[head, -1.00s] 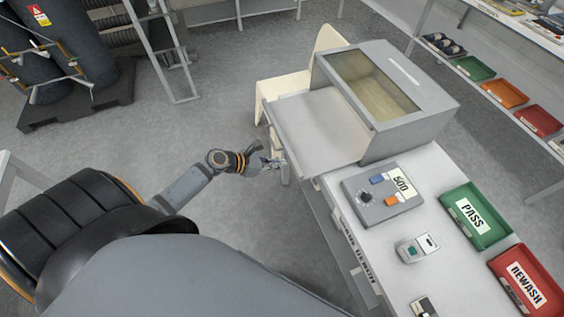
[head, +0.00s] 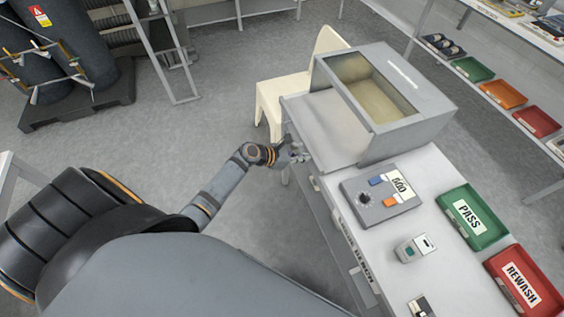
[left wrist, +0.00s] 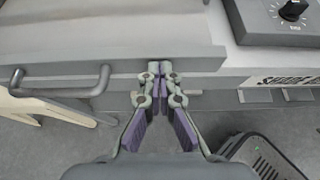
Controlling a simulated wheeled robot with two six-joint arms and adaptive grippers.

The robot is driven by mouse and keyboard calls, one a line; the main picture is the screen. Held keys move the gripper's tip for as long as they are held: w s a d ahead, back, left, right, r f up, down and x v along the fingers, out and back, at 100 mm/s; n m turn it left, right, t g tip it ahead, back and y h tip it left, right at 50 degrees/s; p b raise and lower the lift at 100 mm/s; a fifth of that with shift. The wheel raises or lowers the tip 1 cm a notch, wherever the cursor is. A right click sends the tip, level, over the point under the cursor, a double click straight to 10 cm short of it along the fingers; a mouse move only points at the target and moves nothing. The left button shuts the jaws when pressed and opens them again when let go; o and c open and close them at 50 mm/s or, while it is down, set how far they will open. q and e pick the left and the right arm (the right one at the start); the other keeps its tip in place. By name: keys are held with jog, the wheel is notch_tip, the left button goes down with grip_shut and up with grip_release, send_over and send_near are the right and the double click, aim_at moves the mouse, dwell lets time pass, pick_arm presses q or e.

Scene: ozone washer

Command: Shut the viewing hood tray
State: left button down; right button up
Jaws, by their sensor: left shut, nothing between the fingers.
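The viewing hood (head: 422,92) is a grey box with a glazed top on the bench. Its flat grey tray (head: 318,122) sticks out of the left side, partly inside the hood. My left gripper (head: 296,154) is at the tray's outer edge, toward the near corner. In the left wrist view the shut, empty fingertips (left wrist: 160,68) meet the front edge of the tray (left wrist: 100,35); contact looks likely. The tray's bar handle (left wrist: 62,88) is left of the fingers, not held. My right gripper is not in view.
A control box (head: 380,196) with a knob, a small handheld device (head: 414,248), a green PASS tray (head: 473,217) and a red REWASH tray (head: 524,280) stand on the bench. A cream chair (head: 272,98) stands behind the tray. Floor left of the bench is open.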

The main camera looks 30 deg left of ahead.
aim_at(339, 150)
pick_arm(q)
jog(key=w+d, duration=0.3)
jog(key=w+d+b, duration=0.1)
jog(key=w+d, duration=0.2)
jog(key=w, duration=0.1)
jog(key=w+d, duration=0.3)
jog(key=w, duration=0.1)
jog(key=shift+w+d, duration=0.1)
jog(key=shift+d, duration=0.1)
jog(key=shift+d+r, duration=0.1)
jog(key=shift+w+r, duration=0.1)
